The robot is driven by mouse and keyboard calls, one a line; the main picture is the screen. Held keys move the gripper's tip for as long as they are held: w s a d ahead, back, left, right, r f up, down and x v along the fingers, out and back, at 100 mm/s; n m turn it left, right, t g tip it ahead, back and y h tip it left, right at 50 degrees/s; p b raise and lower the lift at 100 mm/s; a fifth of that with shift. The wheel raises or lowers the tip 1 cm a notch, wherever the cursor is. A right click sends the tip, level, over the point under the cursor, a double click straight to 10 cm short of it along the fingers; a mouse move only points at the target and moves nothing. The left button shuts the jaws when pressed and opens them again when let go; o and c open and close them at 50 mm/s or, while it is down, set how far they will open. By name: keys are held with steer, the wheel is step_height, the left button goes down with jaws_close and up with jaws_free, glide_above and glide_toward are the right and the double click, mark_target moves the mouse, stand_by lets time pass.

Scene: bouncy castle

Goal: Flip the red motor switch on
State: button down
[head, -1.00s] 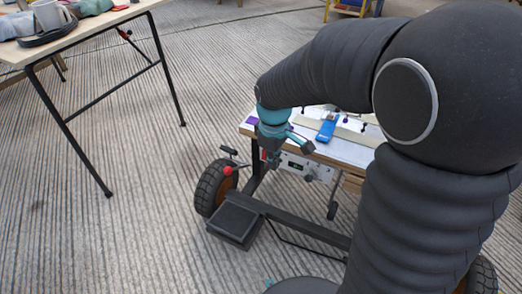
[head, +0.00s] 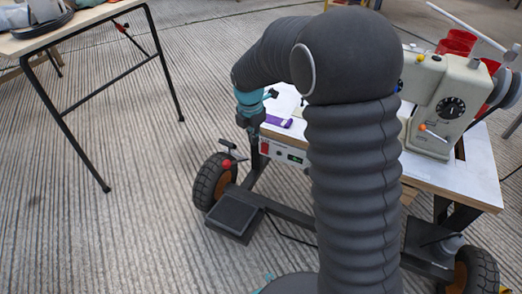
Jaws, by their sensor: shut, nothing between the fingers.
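The red motor switch (head: 264,147) is a small red patch at the left end of a white control box (head: 288,156) under the front edge of the sewing table. Its rocker position is too small to tell. A small green light or display (head: 297,158) shows on the box. My gripper (head: 252,131) is shut and empty. It points down just above and left of the switch, near the table's left corner. I cannot tell whether it touches anything.
A cream sewing machine (head: 442,100) stands on the sewing table (head: 455,180), with a purple item (head: 278,121) at the left corner. Another table (head: 80,28) stands left; floor between is clear.

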mark_target(261, 150)
steer(key=shift+n, duration=1.4)
steer(key=shift+w+d+f+b, duration=0.4)
steer(key=shift+w+f, duration=0.3)
steer(key=shift+f, duration=1.05)
steer(key=shift+w+d+f+b, duration=0.4)
steer(key=shift+w+f, duration=0.35)
steer(key=shift+f, duration=1)
steer(key=shift+w+d+f+b, duration=0.3)
steer(key=shift+w+d+f, duration=0.3)
steer(key=shift+f, duration=1.15)
steer(key=shift+w+a, duration=0.1)
steer(key=shift+a, duration=0.05)
